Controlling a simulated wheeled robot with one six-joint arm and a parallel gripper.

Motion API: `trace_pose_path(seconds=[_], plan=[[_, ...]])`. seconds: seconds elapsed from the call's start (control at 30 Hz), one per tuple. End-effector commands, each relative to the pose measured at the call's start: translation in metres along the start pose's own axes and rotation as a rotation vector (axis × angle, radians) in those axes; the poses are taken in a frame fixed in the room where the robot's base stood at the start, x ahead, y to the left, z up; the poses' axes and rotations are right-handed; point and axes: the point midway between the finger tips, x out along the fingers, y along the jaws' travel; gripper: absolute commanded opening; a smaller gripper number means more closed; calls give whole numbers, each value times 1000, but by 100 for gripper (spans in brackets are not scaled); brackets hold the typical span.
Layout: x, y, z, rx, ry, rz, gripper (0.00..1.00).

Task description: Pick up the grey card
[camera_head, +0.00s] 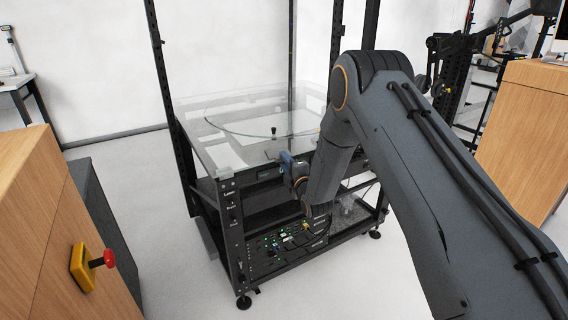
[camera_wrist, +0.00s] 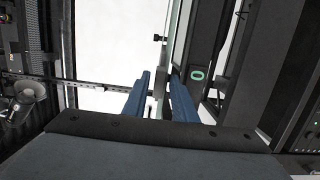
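My gripper (camera_head: 286,158) is at the front edge of the glass-topped turntable rack (camera_head: 225,158) in the head view, partly hidden by my own arm. In the wrist view its two blue fingers (camera_wrist: 160,76) stand apart with a gap between them. A small grey piece (camera_wrist: 160,84) shows in that gap, beyond or between the fingertips. I cannot tell whether it is the grey card or part of the rack, and no contact with the fingers is clear. No other grey card can be made out.
A round glass plate (camera_head: 255,118) lies on the rack top with a small black knob (camera_head: 273,131). Tall black posts (camera_head: 160,60) rise from the rack. Wooden cabinets stand left (camera_head: 30,220) and right (camera_head: 525,130). A yellow box with a red button (camera_head: 88,264) is on the left one.

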Motion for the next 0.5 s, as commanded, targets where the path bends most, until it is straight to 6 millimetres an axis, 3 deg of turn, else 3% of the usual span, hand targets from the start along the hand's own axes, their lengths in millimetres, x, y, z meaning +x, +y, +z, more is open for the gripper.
trace_pose_path(seconds=[0.23,0.5], plan=[[0,0,0,0,0,0,25],[0,0,0,0,0,0,2]])
